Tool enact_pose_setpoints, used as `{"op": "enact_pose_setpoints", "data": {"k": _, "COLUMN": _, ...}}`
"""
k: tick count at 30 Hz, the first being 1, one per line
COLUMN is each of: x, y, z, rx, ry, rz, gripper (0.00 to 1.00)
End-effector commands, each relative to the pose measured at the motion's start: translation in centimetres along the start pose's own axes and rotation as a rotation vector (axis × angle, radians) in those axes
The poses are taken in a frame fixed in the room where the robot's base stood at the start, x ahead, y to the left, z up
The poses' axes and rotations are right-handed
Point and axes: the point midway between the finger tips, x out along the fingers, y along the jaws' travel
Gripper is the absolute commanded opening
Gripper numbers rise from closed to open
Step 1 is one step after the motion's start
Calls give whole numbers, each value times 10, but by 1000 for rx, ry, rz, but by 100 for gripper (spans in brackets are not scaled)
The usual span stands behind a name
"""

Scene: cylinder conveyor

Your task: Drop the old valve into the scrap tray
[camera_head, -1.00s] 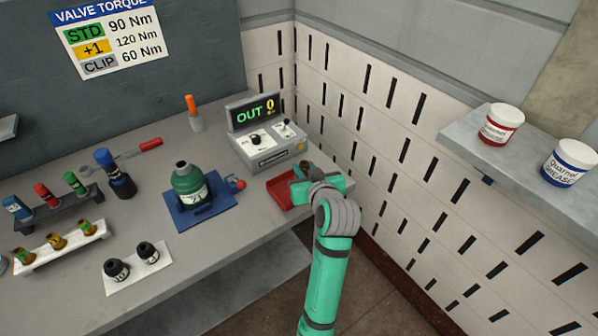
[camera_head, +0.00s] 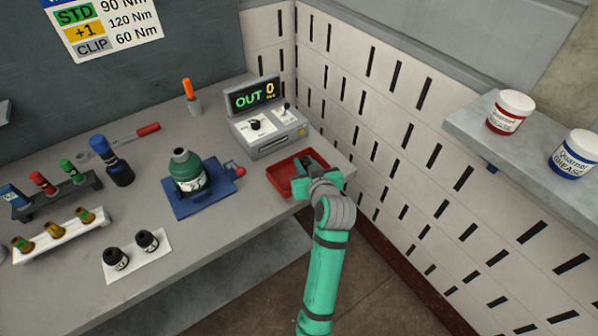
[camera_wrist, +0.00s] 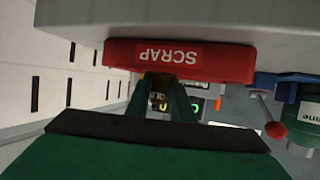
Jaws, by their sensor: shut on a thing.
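The red scrap tray (camera_head: 279,182) lies at the right end of the bench, and its front wall marked SCRAP (camera_wrist: 220,62) shows upside down in the wrist view. My gripper (camera_head: 310,165) is over the right part of the tray in the head view. In the wrist view my gripper (camera_wrist: 160,92) is shut on a small dark piece, the old valve (camera_wrist: 157,101), between its green fingers. The valve is small there, and in the head view my gripper mostly hides it. I cannot tell whether it touches the tray.
A green cylinder (camera_head: 187,173) stands on a blue base (camera_head: 205,205) left of the tray. A grey control box (camera_head: 268,135) reading OUT 0 stands behind the tray. The slotted white wall (camera_head: 400,130) is close on the right. A white rack (camera_head: 60,235) holds several brass valves.

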Motion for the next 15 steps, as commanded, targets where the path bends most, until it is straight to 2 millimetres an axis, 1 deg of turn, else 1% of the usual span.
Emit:
{"op": "enact_pose_setpoints", "data": {"k": 6, "x": 0, "y": 0, "z": 0, "rx": 0, "ry": 1, "rz": 0, "gripper": 0}}
{"op": "enact_pose_setpoints", "data": {"k": 7, "x": 0, "y": 0, "z": 0, "rx": 0, "ry": 1, "rz": 0, "gripper": 23}}
{"op": "enact_pose_setpoints", "data": {"k": 8, "x": 0, "y": 0, "z": 0, "rx": 0, "ry": 1, "rz": 0, "gripper": 30}}
{"op": "enact_pose_setpoints", "data": {"k": 9, "x": 0, "y": 0, "z": 0, "rx": 0, "ry": 1, "rz": 0, "gripper": 40}}
{"op": "enact_pose_setpoints", "data": {"k": 10, "x": 0, "y": 0, "z": 0, "rx": 0, "ry": 1, "rz": 0, "gripper": 42}}
{"op": "enact_pose_setpoints", "data": {"k": 15, "x": 0, "y": 0, "z": 0, "rx": 0, "ry": 0, "rz": 0, "gripper": 42}}
